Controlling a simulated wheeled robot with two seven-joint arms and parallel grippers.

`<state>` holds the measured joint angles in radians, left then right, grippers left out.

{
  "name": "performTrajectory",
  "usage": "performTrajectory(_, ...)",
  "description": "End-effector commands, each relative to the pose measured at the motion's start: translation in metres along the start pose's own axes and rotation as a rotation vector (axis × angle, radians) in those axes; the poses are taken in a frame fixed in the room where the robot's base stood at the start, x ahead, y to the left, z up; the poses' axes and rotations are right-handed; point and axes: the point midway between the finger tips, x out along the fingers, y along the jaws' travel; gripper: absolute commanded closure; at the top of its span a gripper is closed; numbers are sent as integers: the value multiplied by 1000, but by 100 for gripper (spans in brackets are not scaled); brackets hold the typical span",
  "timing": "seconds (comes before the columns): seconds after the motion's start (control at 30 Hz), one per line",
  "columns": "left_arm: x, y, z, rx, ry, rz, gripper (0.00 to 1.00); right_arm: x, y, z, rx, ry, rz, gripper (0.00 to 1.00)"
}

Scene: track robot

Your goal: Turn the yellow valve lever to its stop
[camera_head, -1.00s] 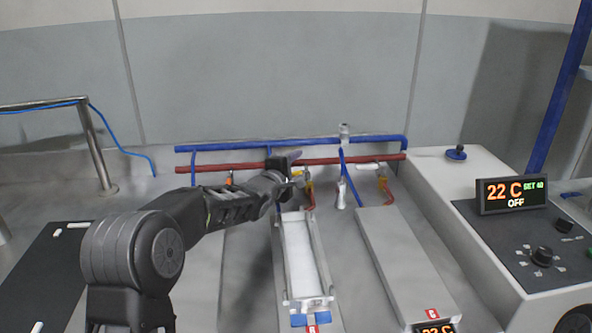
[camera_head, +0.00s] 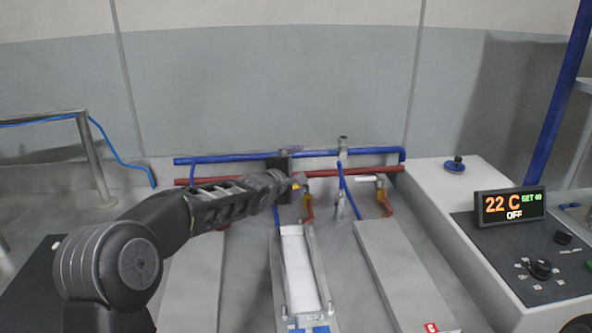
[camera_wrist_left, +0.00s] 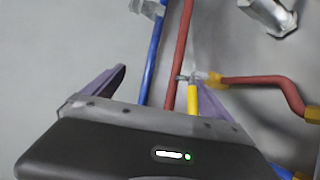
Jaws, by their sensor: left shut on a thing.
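The yellow valve lever (camera_wrist_left: 193,99) stands by the right-hand finger of my left gripper (camera_wrist_left: 162,92) in the left wrist view. A brass-coloured fitting (camera_wrist_left: 212,80) joins the lever's valve to a red hose. In the head view my left gripper (camera_head: 287,172) is at the red and blue pipes, and a little yellow (camera_head: 297,183) shows beside it. My right gripper is in neither view.
A blue pipe (camera_head: 225,159) and a red pipe (camera_head: 345,172) run along the back. A second valve with a white handle (camera_head: 369,179) is to the right. A long open tray (camera_head: 314,265) lies below my gripper. A control panel (camera_head: 540,262) stands at the right.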

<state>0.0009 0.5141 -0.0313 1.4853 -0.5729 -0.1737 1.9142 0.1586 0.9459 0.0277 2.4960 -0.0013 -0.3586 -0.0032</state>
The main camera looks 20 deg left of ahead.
Motion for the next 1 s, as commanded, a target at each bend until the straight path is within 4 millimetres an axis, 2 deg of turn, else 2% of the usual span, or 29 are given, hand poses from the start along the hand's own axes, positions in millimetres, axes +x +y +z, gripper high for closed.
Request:
performTrajectory(0.03, -6, 18, 0, 4, -3, 38, 38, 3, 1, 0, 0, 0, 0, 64)
performTrajectory(0.43, -36, 14, -3, 4, 4, 38, 55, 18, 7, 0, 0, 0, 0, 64)
performTrajectory(0.67, -54, 11, -3, 4, 5, 38, 60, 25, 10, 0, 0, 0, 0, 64)
performTrajectory(0.7, -57, 10, -3, 4, 5, 37, 66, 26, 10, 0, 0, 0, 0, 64)
performTrajectory(1.0, -78, 3, -2, 2, 6, 26, 66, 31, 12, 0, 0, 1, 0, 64)
